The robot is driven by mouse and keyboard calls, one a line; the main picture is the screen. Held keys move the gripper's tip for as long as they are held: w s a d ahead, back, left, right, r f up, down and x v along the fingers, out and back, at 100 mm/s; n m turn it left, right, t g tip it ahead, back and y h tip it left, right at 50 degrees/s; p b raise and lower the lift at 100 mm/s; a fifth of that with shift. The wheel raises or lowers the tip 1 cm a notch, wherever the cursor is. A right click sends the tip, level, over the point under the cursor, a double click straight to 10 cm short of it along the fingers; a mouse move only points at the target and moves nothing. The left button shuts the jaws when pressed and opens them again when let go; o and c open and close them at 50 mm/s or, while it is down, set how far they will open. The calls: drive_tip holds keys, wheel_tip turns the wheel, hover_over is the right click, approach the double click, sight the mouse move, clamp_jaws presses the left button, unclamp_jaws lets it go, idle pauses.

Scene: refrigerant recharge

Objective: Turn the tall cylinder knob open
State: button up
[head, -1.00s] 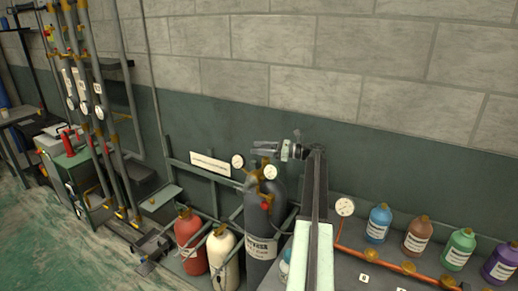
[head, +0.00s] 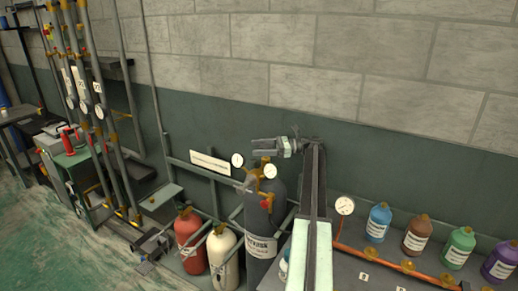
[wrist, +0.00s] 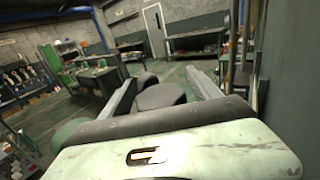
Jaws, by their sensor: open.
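The tall dark grey cylinder (head: 258,218) stands in a rack against the wall in the head view.
A red cylinder (head: 189,238) and a cream cylinder (head: 222,248) stand left of the tall one. White gauges (head: 237,160) flank the valve. At right, a bench holds several coloured bottles (head: 378,222) and an orange pipe (head: 400,266). The wall is close behind.

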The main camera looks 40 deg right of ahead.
wheel_tip(320, 180, up, 4)
drive_tip(key=p, duration=0.4)
drive_tip(key=s+a+r, duration=0.1)
drive_tip(key=s+a, duration=0.9)
drive_tip(key=s, duration=0.2)
drive_tip(key=shift+s+p, duration=0.3)
drive_tip(key=shift+p, duration=0.15)
